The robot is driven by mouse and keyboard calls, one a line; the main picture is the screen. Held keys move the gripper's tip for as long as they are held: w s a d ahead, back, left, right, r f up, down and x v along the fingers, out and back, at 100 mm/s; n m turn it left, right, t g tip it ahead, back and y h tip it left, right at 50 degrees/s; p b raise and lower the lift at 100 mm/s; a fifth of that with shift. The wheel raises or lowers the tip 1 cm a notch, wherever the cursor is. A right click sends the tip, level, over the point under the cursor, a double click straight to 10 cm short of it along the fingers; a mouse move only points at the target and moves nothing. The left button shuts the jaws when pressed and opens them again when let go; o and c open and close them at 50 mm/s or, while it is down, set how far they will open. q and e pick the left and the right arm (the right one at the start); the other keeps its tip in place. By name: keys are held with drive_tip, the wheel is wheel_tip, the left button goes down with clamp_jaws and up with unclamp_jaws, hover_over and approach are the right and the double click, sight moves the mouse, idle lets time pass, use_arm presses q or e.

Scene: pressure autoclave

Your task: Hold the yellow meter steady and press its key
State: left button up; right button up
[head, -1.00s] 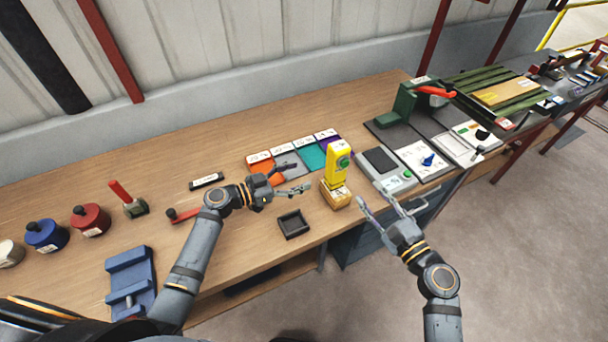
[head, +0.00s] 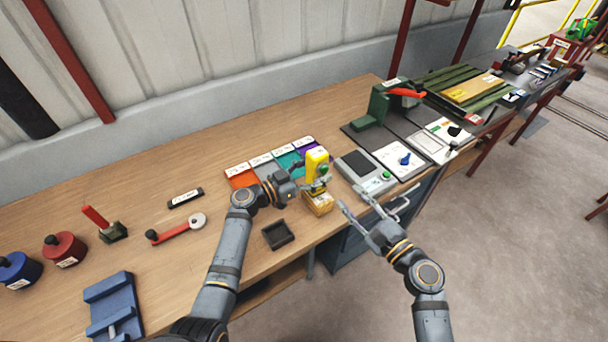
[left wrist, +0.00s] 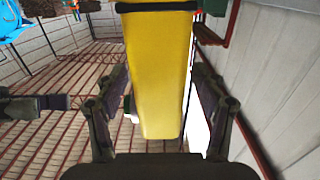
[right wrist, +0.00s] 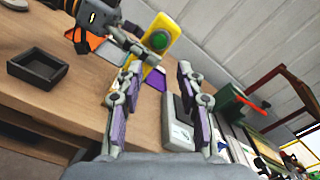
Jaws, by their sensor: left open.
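The yellow meter (head: 316,158) stands upright on a wooden block (head: 318,204) near the bench's front edge. Its round green key (right wrist: 159,40) shows clearly in the right wrist view. My left gripper (head: 312,178) is open, with its fingers on either side of the meter. In the left wrist view the meter's yellow body (left wrist: 160,75) lies between the fingers, with gaps visible beside it. My right gripper (head: 352,197) is open and empty, in front of the bench edge and right of the meter. In the right wrist view the key lies beyond its fingers.
A small black tray (head: 278,235) lies left of the wooden block. A grey scale-like device (head: 365,172) sits to the right. Coloured labelled plates (head: 240,177) lie behind the left gripper. A red-handled tool (head: 178,230) lies farther left, with bare bench around it.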

use_arm(q)
drive_tip(key=shift+d, duration=0.15)
drive_tip(key=c, duration=1.3)
drive_tip(key=shift+c, duration=0.8)
use_arm(e)
drive_tip(key=shift+c, duration=0.4)
clamp_jaws()
